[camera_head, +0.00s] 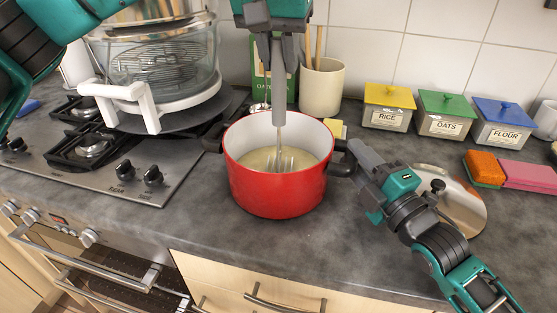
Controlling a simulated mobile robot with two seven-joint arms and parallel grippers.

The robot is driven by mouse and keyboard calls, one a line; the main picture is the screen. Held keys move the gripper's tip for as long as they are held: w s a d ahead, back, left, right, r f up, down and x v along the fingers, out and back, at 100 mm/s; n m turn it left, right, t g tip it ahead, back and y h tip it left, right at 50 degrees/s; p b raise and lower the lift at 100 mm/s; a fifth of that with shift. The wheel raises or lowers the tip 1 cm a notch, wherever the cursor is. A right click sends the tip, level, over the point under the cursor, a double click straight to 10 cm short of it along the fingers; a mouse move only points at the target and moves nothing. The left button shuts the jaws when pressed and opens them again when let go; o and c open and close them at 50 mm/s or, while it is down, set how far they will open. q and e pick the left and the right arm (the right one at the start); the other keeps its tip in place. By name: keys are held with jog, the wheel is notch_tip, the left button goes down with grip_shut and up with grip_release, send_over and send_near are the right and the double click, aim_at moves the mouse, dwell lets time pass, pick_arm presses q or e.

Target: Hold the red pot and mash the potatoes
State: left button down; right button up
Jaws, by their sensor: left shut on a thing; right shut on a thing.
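The red pot (275,191) stands on the grey counter in the middle of the view, upright and open at the top. Pale yellow potato (255,160) lies inside it. My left gripper (277,72) comes down from above and is shut on the grey handle of a masher (279,112). The masher is upright, and its metal head is down in the potato, partly sunk in it. My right gripper (355,160) is shut on the pot's dark right handle (341,166). The pot's left handle (211,138) is free.
A gas stove (120,175) with a glass halogen oven (160,60) is on the left. A utensil crock (322,88) and a green box stand behind the pot. A shiny metal lid (455,195), sponges (525,175) and labelled canisters (447,112) are right.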

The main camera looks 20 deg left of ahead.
pick_arm(q)
jog(key=shift+r, duration=5.9)
notch_tip(320, 180, up, 4)
pick_arm(e)
jog(key=o, duration=0.9)
jog(key=shift+o, duration=0.2)
